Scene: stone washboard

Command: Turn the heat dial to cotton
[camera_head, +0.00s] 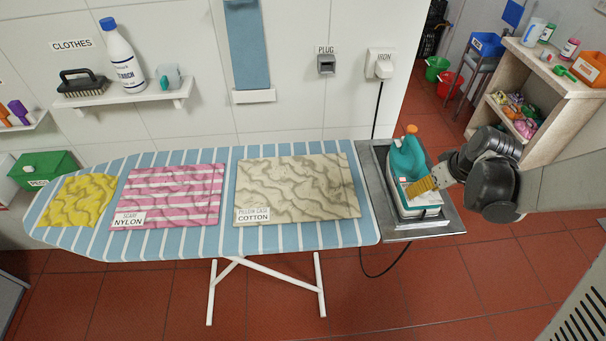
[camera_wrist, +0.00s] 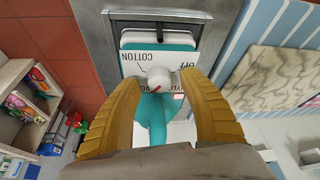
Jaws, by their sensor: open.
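The teal and white iron (camera_head: 408,165) stands on the metal rest at the right end of the ironing board. In the wrist view its label plate (camera_wrist: 133,65) reads COTTON at left and OFF at right, upside down, with other words partly hidden. The white round heat dial (camera_wrist: 159,76) has a small red mark on its lower edge; which label it points at is unclear. My gripper (camera_wrist: 161,82) is open, its yellow fingers on either side of the dial. I cannot tell whether they touch it. My gripper also shows beside the iron in the head view (camera_head: 425,186).
The ironing board (camera_head: 230,180) carries yellow cloth, a pink scarf marked NYLON and a beige pillow case (camera_head: 295,187) marked COTTON. The iron's black cord (camera_head: 376,115) runs to the wall. A wooden shelf (camera_head: 550,95) with goods stands behind my arm.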

